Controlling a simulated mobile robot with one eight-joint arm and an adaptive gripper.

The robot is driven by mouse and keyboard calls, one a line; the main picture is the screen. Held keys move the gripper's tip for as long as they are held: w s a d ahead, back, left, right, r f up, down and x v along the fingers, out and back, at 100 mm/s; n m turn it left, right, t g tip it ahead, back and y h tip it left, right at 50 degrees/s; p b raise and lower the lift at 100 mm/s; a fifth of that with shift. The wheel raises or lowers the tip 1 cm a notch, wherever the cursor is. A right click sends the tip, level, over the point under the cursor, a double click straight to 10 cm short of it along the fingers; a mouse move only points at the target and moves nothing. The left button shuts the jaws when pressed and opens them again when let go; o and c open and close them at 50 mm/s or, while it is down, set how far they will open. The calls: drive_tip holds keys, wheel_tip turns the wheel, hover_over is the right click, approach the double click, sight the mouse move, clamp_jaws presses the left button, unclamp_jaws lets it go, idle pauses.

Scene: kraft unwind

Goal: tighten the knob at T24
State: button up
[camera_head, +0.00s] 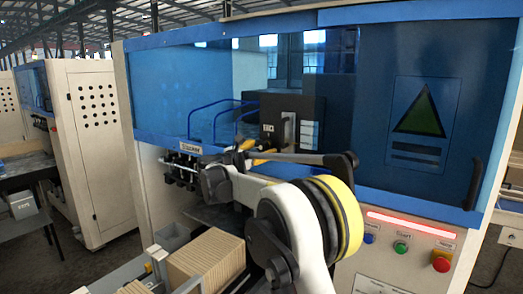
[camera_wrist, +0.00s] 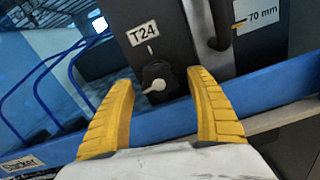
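The T24 knob (camera_wrist: 157,77) is a dark round knob with a pale pointer, on a dark panel in the wrist view. The pointer is turned to the lower left. A white T24 label (camera_wrist: 142,33) with a short white mark below it sits above the knob. My gripper (camera_wrist: 163,80) has its two yellow fingers spread apart, one on each side of the knob in the picture. I see no contact with the knob. In the head view my gripper (camera_head: 246,146) reaches toward the dark unit (camera_head: 290,118) in the machine; the knob is hidden or too small there.
A blue rail (camera_wrist: 265,92) crosses behind the fingers, and a dark handle (camera_wrist: 220,25) stands right of the knob beside a 70 mm label. Blue bent bars (camera_wrist: 45,85) are at left. Cardboard pieces (camera_head: 207,259) stand low in front. Push buttons (camera_head: 401,247) are at right.

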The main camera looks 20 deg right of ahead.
drive_tip(key=v, duration=1.2)
